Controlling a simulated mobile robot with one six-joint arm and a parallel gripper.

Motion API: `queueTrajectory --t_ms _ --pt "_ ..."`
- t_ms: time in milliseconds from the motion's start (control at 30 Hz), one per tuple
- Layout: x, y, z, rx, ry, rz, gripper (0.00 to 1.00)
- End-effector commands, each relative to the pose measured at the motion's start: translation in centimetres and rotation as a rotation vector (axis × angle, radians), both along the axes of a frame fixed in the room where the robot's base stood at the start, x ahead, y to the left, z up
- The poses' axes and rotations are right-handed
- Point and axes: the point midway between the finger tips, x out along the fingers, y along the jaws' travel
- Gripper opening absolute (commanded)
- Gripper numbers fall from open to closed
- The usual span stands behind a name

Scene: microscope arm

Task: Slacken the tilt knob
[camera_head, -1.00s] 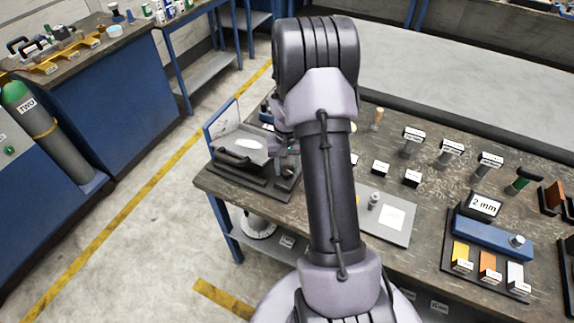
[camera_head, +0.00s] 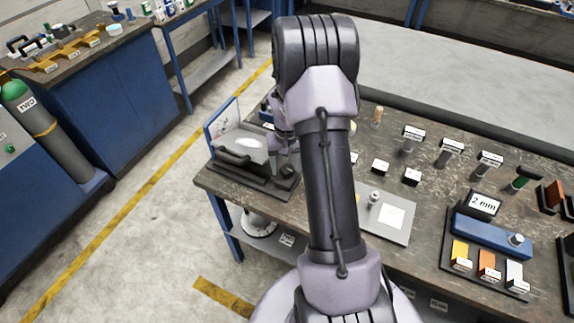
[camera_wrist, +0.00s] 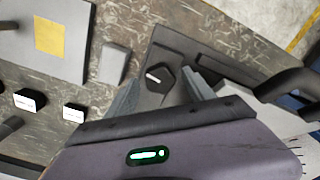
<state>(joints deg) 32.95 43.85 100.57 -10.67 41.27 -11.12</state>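The tilt knob (camera_wrist: 160,79) is dark, with a short white mark on top, on a dark base plate (camera_wrist: 172,45) in the wrist view. In the head view the knob (camera_head: 288,171) shows at the right end of the dark fixture (camera_head: 254,182), which carries a grey tilted plate. My gripper (camera_wrist: 162,93) is open, with one grey finger to each side of the knob in the wrist view. I cannot tell how high the fingertips are above it, and no contact shows. In the head view my arm hides most of the gripper.
A black curved handle (camera_wrist: 285,88) lies right of the gripper in the wrist view. A grey plate with a peg (camera_head: 385,214) and several small labelled blocks stand on the workbench (camera_head: 330,190) to the right.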

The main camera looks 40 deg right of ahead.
Motion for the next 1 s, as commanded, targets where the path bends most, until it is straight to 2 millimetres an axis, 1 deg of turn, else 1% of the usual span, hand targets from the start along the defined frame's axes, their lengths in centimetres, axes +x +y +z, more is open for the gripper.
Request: queueTrajectory --t_ms 133,200,267,367,400,500,600,700,833,1000 --pt "0.0 0.0 0.4 0.000 0.000 0.000 0.62" --pt "0.0 0.0 1.5 -0.001 -0.001 0.000 0.62" --pt "0.1 0.0 3.2 -0.002 -0.003 -0.001 0.62" --pt "0.1 0.0 6.7 -0.002 -0.003 -0.001 0.62" --pt "0.1 -0.1 8.2 -0.002 -0.003 0.000 0.62" --pt "0.1 0.0 11.5 -0.002 -0.003 -0.001 0.62" --pt "0.1 0.0 14.3 -0.002 -0.003 0.000 0.62" --pt "0.0 0.0 16.1 -0.001 -0.001 -0.001 0.62" --pt "0.0 0.0 17.3 0.000 0.000 0.000 0.62" --pt "0.0 0.0 17.4 0.000 0.000 0.000 0.62"
